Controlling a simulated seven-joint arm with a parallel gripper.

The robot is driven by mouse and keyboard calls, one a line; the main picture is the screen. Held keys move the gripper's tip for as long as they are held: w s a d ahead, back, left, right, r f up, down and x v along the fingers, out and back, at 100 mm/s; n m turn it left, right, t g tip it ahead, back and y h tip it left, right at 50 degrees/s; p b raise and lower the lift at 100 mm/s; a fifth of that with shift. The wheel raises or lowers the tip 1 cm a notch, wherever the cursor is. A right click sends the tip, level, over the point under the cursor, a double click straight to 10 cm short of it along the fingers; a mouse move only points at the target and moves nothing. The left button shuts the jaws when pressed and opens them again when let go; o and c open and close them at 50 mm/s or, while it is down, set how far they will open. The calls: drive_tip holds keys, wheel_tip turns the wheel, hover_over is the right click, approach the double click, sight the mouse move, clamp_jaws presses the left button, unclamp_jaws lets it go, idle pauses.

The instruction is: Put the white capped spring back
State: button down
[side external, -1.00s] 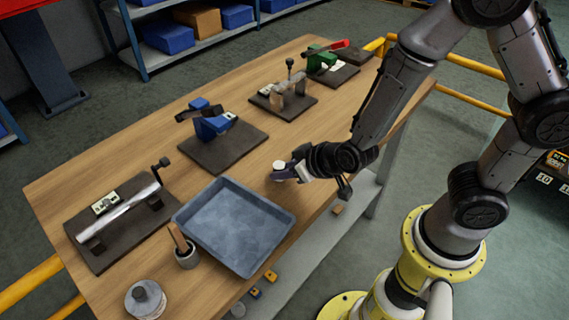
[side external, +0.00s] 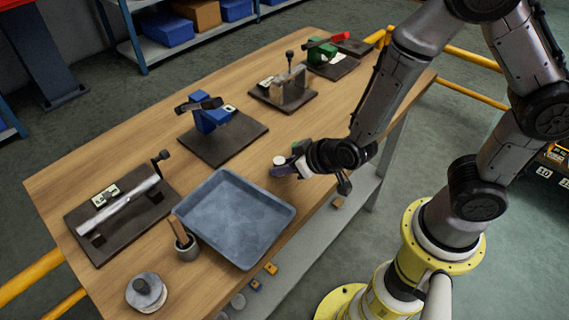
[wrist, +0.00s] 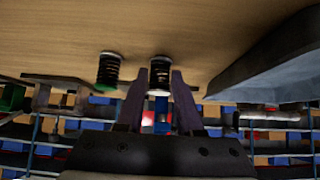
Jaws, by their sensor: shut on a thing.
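The white capped spring shows its white cap (side external: 279,161) at the tip of my gripper (side external: 285,170), near the table's front edge. In the wrist view its dark coils (wrist: 160,74) stand between the two fingers of my gripper (wrist: 160,88). The gripper is shut on it. I cannot tell whether its foot touches the table. A second dark spring (wrist: 108,69) stands apart to the left in the wrist view. A green top (side external: 301,146) just behind my gripper in the side view seems to belong to it.
A grey tray (side external: 282,212) lies left of my gripper; its wall (wrist: 262,66) is at right in the wrist view. Several dark plates with fixtures (side external: 222,139) line the far side.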

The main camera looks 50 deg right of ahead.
idle(0.3)
drive_tip(key=shift+c, duration=2.3)
unclamp_jaws()
drive_tip(key=shift+v, duration=2.45)
wheel_tip(320, 180, up, 8)
